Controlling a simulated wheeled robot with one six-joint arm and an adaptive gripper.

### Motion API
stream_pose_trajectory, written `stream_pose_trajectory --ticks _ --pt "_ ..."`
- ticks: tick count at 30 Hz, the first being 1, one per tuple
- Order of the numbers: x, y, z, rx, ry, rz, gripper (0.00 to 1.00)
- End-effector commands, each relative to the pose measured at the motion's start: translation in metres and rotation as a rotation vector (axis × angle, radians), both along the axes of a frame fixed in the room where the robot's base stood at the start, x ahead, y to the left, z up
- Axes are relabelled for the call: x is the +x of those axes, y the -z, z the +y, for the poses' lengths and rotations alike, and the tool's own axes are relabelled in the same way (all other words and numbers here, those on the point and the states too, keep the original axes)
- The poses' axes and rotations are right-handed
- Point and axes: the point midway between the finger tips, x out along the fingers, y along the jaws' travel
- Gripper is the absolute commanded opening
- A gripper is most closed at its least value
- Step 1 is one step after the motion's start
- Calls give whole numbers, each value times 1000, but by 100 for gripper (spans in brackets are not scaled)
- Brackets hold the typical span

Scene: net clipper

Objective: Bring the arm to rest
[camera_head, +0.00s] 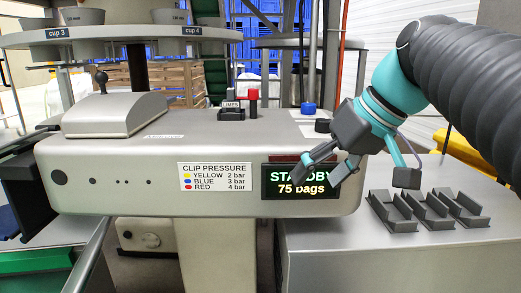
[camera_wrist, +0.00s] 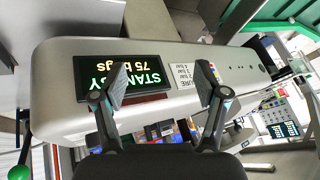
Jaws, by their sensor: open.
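My gripper (camera_head: 370,175) is at the right end of the grey clipper machine (camera_head: 110,205), in front of its display. Its two fingers are spread apart with nothing between them. The dark display (camera_head: 285,186) reads STANDBY, 75 bags, and one finger covers part of it. In the wrist view the fingers (camera_wrist: 162,80) are also wide apart, and the display (camera_wrist: 140,85) shows upside down behind them. I cannot tell from these views whether a finger touches the machine. My arm comes in from the upper right.
A clip pressure label (camera_head: 214,177) is beside the display. Several dark grey holders (camera_head: 430,211) stand empty on the metal cabinet (camera_head: 400,262) at the right. A red-topped lever (camera_head: 252,97) and a blue knob (camera_head: 308,108) rise from the machine's top. Cups (camera_head: 84,17) hang at the upper left.

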Motion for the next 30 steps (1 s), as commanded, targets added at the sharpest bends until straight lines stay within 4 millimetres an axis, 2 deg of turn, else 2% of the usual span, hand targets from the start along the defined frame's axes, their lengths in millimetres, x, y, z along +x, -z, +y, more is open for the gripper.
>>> stream_pose_trajectory --ticks 1,12,16,21,30 --pt "-12 13 -2 -19 47 13 73" --pt "-69 138 -43 -204 379 8 73" --pt "-86 173 -54 -248 438 -19 73" --pt "-97 197 -62 -275 472 -43 73" --pt "-99 202 -63 -279 478 -46 73"
